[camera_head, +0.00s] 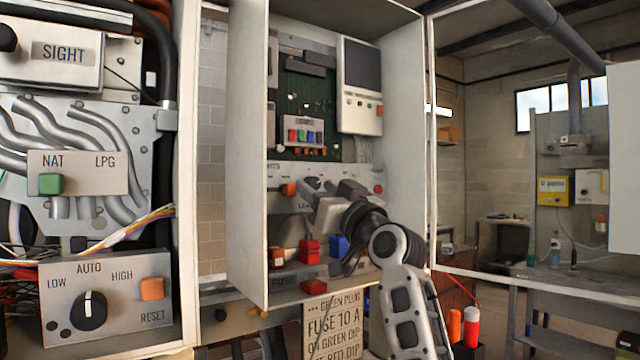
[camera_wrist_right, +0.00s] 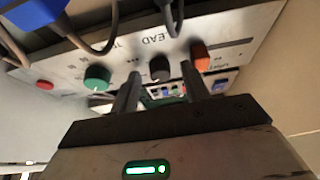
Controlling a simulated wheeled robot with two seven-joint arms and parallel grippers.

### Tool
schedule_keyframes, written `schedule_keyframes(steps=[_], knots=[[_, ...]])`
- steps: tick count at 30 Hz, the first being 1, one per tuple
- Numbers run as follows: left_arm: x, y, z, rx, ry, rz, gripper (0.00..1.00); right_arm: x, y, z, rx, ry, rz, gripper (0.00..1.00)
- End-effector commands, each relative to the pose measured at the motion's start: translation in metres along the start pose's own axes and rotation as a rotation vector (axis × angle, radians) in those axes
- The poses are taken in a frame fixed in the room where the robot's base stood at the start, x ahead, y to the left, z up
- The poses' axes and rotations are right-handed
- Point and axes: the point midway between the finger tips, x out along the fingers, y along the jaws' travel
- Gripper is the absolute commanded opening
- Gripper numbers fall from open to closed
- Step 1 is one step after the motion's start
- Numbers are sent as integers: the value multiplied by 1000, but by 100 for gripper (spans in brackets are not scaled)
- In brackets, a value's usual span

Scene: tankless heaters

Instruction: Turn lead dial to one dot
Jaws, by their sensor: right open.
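The lead dial (camera_wrist_right: 159,68) is a small black knob on a grey panel (camera_wrist_right: 70,68), beside the upside-down word LEAD in the right wrist view. My right gripper (camera_wrist_right: 160,72) is open, with one finger on each side of the dial in that view. I cannot tell whether the fingers touch it. Small dot marks lie near the dial, but its pointer setting is not readable. In the head view my right gripper (camera_head: 328,190) reaches the panel (camera_head: 345,174) inside the open cabinet and hides most of the dial area. My left gripper is not in view.
Beside the dial are a green knob (camera_wrist_right: 97,78), an orange button (camera_wrist_right: 200,55) and a red button (camera_wrist_right: 45,85). Dark cables hang close to the panel. Red (camera_head: 310,250) and blue (camera_head: 339,245) blocks sit below. The cabinet's side wall (camera_head: 248,150) stands left of my gripper.

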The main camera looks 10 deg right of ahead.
Motion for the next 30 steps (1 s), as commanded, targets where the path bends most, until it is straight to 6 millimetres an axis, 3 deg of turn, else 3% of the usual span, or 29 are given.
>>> schedule_keyframes(steps=[9, 14, 15, 30], knots=[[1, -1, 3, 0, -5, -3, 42, 3, 0, 0, 1, 0, 0, 46], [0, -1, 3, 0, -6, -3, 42, 3, 0, 0, 1, 0, 0, 4], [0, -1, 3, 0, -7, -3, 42, 3, 0, 0, 1, 0, 0, 1], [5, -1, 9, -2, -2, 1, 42, 1, 3, 3, -115, -2, -43, 2]])
